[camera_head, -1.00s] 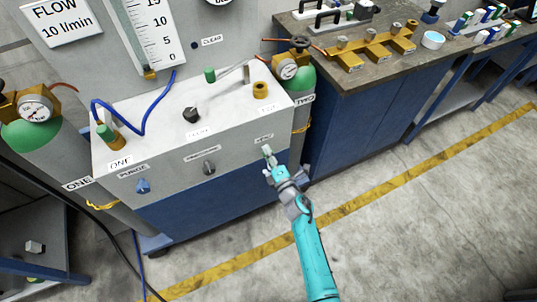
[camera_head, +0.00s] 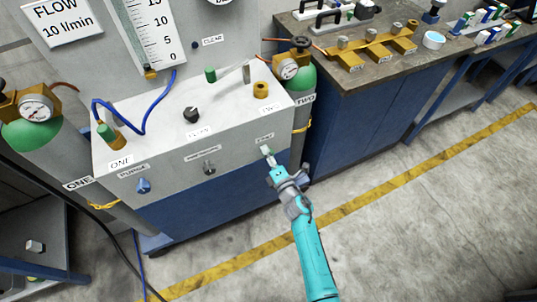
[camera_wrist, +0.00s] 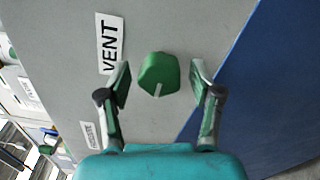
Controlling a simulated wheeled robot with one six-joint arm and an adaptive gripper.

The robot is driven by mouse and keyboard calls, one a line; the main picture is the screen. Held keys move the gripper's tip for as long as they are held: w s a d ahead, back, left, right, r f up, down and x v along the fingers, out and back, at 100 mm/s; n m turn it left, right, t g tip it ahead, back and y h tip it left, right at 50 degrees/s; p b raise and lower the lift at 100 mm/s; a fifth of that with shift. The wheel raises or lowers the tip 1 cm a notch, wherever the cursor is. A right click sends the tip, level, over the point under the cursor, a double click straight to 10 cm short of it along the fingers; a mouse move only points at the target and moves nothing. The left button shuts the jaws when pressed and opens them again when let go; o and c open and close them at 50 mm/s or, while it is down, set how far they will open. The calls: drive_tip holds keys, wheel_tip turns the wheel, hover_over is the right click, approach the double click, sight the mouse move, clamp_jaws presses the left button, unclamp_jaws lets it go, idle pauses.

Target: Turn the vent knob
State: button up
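The vent knob (camera_wrist: 158,74) is green and faceted, with a pale pointer line. It sits on the grey front panel beside the VENT label (camera_wrist: 110,43). My gripper (camera_wrist: 160,71) is open, with one fingertip on each side of the knob. Gaps show between the knob and both fingers in the wrist view. In the head view my gripper (camera_head: 268,151) is at the right end of the panel, just below the small vent label (camera_head: 264,136). There the fingers largely hide the knob.
The blue purge knob (camera_head: 143,185) and a dark middle knob (camera_head: 209,167) are on the same panel, to the left. Green gas cylinders (camera_head: 305,82) flank the box. A workbench (camera_head: 385,70) stands at the right. The floor in front is open.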

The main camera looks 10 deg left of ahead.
drive_tip(key=shift+d, duration=0.1)
drive_tip(key=v, duration=1.2)
idle(0.4)
drive_tip(key=s+d+r+m+t+h, duration=0.1)
drive_tip(key=s+d+m+h, duration=0.1)
drive_tip(key=s+d+m, duration=0.4)
drive_tip(key=s+d+r+m+h, duration=0.1)
drive_tip(key=s+d+r+m, duration=0.15)
drive_tip(key=s, duration=0.65)
drive_tip(key=s+d+m+t+h, duration=0.1)
drive_tip(key=s+d+m+h, duration=0.1)
drive_tip(key=s+d+m, duration=0.4)
drive_tip(key=s+d+r+m+g+h, duration=0.1)
drive_tip(key=s+d+r+m+h, duration=0.1)
drive_tip(key=s+r+m, duration=0.4)
drive_tip(key=s+d+r+m+g+h, duration=0.1)
drive_tip(key=s+d+r+m+h, duration=0.2)
drive_tip(key=s+r+m, duration=0.4)
drive_tip(key=v, duration=0.5)
drive_tip(key=shift+s+d, duration=0.2)
drive_tip(key=shift+s, duration=0.15)
